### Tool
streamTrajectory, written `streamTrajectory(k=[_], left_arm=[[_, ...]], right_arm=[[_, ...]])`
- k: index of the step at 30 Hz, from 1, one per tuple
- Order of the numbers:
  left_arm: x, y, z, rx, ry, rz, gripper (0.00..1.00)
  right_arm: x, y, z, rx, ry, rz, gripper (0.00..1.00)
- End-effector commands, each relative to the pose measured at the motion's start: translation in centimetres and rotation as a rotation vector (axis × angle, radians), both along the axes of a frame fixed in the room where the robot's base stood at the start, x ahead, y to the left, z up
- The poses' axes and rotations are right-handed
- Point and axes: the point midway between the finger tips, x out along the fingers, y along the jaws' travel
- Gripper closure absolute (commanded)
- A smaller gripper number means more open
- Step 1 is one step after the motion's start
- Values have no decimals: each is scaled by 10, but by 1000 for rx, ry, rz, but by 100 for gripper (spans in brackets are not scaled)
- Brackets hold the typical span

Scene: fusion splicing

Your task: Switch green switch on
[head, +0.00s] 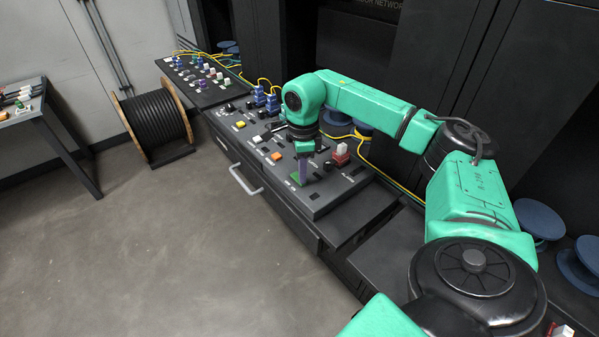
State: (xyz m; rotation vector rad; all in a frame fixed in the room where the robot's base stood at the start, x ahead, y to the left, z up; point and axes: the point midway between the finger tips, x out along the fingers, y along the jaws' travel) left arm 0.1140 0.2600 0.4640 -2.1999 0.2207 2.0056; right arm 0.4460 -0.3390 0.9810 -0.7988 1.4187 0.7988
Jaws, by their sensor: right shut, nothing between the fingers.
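The green switch (296,179) is a small green rectangle near the front edge of the dark grey control panel (318,205). My right gripper (303,177) points down from above, shut and empty, with its fingertips at the green switch's right side. The fingers cover part of the switch. I cannot tell whether they touch it, or whether it is on or off. My left gripper is not in view.
On the panel, an orange button (276,156), a white button (258,139) and a yellow button (240,124) sit left of the gripper. A cable reel (155,122) stands on the floor.

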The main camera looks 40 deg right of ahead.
Motion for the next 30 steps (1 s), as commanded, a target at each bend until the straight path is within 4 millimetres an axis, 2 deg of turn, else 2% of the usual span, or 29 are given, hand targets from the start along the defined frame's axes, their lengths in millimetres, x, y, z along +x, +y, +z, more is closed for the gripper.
streamTrajectory(k=[8, 30], left_arm=[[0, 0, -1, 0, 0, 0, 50], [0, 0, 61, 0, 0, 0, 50]], right_arm=[[0, 0, -3, 0, 1, 1, 100], [0, 0, 69, 0, 0, 0, 100]])
